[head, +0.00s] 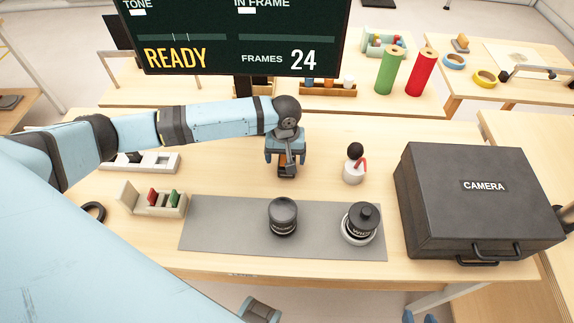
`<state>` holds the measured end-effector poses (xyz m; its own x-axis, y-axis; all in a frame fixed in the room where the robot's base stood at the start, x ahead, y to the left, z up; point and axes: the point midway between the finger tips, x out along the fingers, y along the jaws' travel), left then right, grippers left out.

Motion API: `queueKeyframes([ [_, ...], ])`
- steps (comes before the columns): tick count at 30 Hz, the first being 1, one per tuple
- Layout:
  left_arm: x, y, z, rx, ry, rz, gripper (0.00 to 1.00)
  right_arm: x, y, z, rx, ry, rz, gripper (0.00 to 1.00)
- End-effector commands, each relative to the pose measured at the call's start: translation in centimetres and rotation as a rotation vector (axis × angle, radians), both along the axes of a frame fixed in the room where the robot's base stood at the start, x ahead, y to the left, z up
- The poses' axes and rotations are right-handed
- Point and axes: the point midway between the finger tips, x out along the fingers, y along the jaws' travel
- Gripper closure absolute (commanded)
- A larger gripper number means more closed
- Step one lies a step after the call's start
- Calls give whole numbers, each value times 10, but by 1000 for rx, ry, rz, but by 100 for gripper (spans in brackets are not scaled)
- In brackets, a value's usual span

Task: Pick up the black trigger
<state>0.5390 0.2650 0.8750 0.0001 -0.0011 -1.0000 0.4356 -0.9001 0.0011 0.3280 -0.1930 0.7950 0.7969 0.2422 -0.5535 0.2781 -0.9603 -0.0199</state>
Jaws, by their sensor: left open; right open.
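A small black piece with an orange-brown part (287,171) stands on the wooden table at the middle; it looks like the black trigger, but my gripper partly hides it. My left gripper (286,160) points down right over it, open, with its fingers at either side; I cannot tell whether they touch it. My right gripper (420,318) only just shows at the bottom edge, apart from the table, and is open.
A white stand with a black ball and red lever (354,168) is to the right. A black camera case (480,215) fills the right side. A holder with red and green cards (150,205) stands left.

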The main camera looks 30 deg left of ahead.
Motion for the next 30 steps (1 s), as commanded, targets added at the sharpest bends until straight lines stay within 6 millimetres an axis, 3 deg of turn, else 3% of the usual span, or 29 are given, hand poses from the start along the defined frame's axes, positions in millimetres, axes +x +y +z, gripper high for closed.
queueKeyframes([
  [9, 2, -3, -44, 3, 1, -1, 17, 2, -1, 4, 1, -10, -3, 57],
  [18, 2, -3, -48, 2, 1, -1, 17, 2, -1, 2, 0, -6, -3, 57],
  [25, 2, -3, -48, 2, 1, -1, 70, 0, -1, 0, -1, -1, -3, 57],
  [30, 2, -3, -48, 1, 0, -1, 72, 0, -1, 0, 0, -1, -1, 57],
])
